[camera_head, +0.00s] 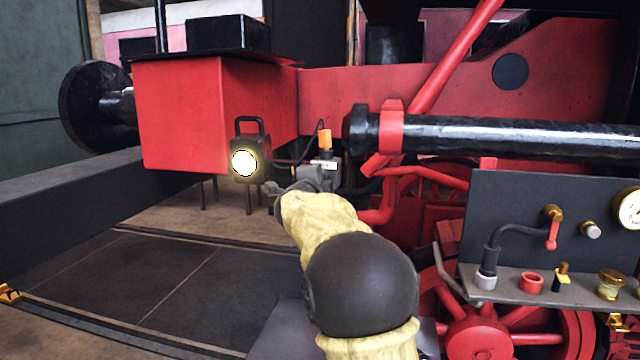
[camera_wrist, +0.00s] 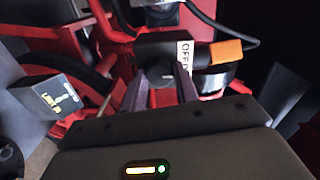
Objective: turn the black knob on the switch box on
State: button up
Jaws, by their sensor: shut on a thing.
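The switch box (camera_head: 322,178) is a small grey box with a white label and an orange part on top, beyond my forearm in the head view. In the wrist view the switch box (camera_wrist: 187,38) lies ahead of my fingers, and its white label seems to read "OFF". The black knob (camera_wrist: 158,76) shows between my two fingertips. My gripper (camera_wrist: 161,84) is shut on the knob, whose pointer direction is too dark to tell. In the head view my gripper (camera_head: 284,189) reaches the box's left side, and the knob is hidden there.
A lantern (camera_head: 250,146) with a bright lit face stands left of the box. A dark cable (camera_head: 300,157) runs to the box. The red buffer beam (camera_head: 180,115) is behind, the black cylinder rod (camera_head: 480,135) to the right. A gauge panel (camera_head: 500,210) stands at right.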

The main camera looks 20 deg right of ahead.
jog(key=shift+f, duration=0.1)
jog(key=o, duration=1)
jog(key=shift+s, duration=0.1)
jog(key=b+v, duration=0.3)
jog(key=v, duration=1.4)
jog(key=shift+s+a, duration=0.1)
